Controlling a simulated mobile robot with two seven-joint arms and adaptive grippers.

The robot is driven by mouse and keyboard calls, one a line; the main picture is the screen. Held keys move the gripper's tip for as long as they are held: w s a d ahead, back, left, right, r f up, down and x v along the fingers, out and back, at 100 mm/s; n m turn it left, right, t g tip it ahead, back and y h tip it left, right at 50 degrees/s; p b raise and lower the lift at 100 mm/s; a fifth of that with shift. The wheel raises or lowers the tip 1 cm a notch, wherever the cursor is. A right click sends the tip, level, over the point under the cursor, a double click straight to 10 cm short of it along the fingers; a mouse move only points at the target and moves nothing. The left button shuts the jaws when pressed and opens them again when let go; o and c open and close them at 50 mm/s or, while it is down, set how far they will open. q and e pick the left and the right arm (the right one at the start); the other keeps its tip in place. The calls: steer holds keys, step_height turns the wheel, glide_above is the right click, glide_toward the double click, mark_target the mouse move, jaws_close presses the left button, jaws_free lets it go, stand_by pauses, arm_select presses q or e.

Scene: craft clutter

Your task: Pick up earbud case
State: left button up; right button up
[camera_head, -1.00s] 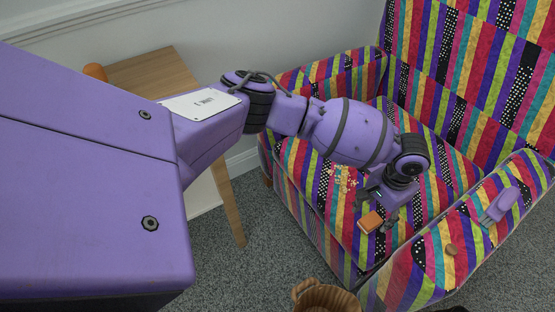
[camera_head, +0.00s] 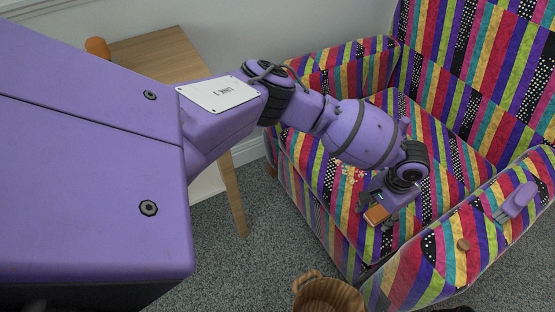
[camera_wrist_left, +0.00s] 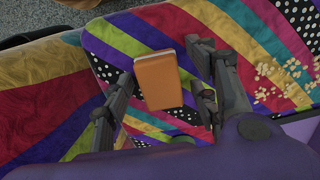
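The earbud case appears to be the small orange box (camera_head: 377,214) on the front edge of the striped armchair seat. It also shows in the left wrist view (camera_wrist_left: 158,78), lying between my fingers with a pale edge on its far side. My left gripper (camera_head: 374,213) is open with its fingers on either side of the case.
Popcorn-like crumbs (camera_head: 352,178) lie on the seat beside the gripper. A purple object (camera_head: 518,200) and a small round brown piece (camera_head: 463,244) lie on the near armrest (camera_head: 420,270). A wooden basket (camera_head: 330,296) stands below. A wooden table (camera_head: 155,62) is at left.

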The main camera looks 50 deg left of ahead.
arm_select(q)
steer(key=c, duration=1)
steer(key=shift+r, duration=0.1)
